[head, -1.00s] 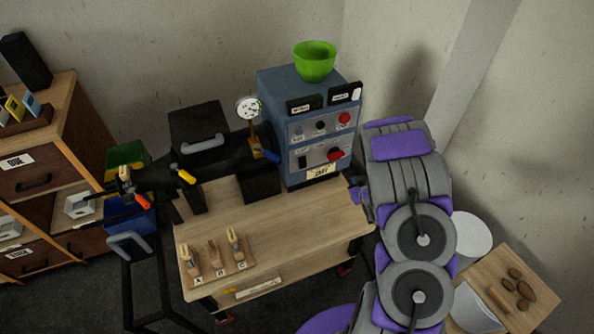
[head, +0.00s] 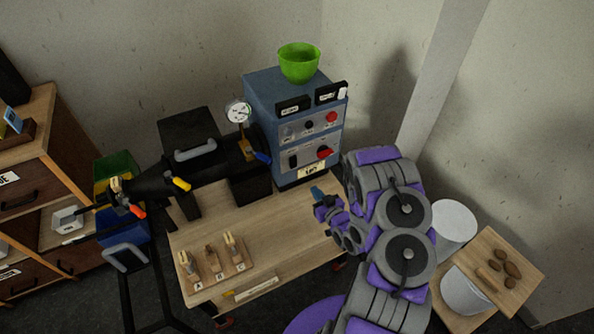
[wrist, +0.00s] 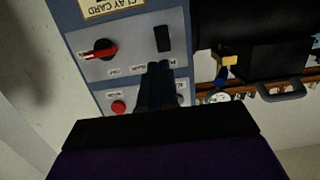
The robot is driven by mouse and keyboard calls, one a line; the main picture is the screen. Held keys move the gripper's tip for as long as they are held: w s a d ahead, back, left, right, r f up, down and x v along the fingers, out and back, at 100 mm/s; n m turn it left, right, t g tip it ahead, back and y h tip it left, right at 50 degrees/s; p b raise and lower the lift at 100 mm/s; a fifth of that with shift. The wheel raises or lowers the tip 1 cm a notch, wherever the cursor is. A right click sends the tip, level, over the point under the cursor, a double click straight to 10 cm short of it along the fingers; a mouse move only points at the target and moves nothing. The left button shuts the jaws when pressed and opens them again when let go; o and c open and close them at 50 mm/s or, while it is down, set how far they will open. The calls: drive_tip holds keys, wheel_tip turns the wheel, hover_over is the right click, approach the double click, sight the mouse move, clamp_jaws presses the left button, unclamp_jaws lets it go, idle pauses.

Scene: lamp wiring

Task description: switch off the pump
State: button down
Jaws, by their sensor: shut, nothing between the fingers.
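A blue control cabinet (head: 262,105) stands at the back right of the workbench. Its upper panel has a small black knob (head: 309,125) and a red button (head: 331,117); its lower panel has a black switch (head: 293,161) and a red-handled rotary knob (head: 325,152). The small control labels are too blurred to tell which is the pump's. My gripper (head: 317,192) is shut and empty in front of the cabinet. In the upside-down wrist view its fingers (wrist: 157,85) cover part of the panels, between the black switch (wrist: 162,38) and the red button (wrist: 118,107).
A green bowl (head: 299,63) sits on the cabinet. A black machine with a pressure gauge (head: 238,111) stands left of it. A board with several clips (head: 215,265) lies on the workbench (head: 285,225). The bench top before the cabinet is clear.

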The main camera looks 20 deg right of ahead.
sight(295, 166)
drive_tip(key=w, duration=0.4)
drive_tip(key=w+f, duration=0.1)
drive_tip(key=w, duration=0.4)
drive_tip(key=w+f, duration=0.1)
drive_tip(key=w, duration=0.3)
drive_tip(key=shift+w+a, duration=0.15)
drive_tip(key=shift+w, duration=0.25)
drive_tip(key=shift+f, duration=0.1)
drive_tip(key=shift+w+f+b, duration=0.1)
drive_tip(key=shift+b, duration=0.4)
drive_tip(key=shift+w+f+t+b, duration=0.15)
drive_tip(key=shift+f+t+b, duration=0.15)
drive_tip(key=shift+t+b, duration=0.35)
drive_tip(key=shift+r, duration=0.35)
drive_tip(key=shift+a+f, duration=0.1)
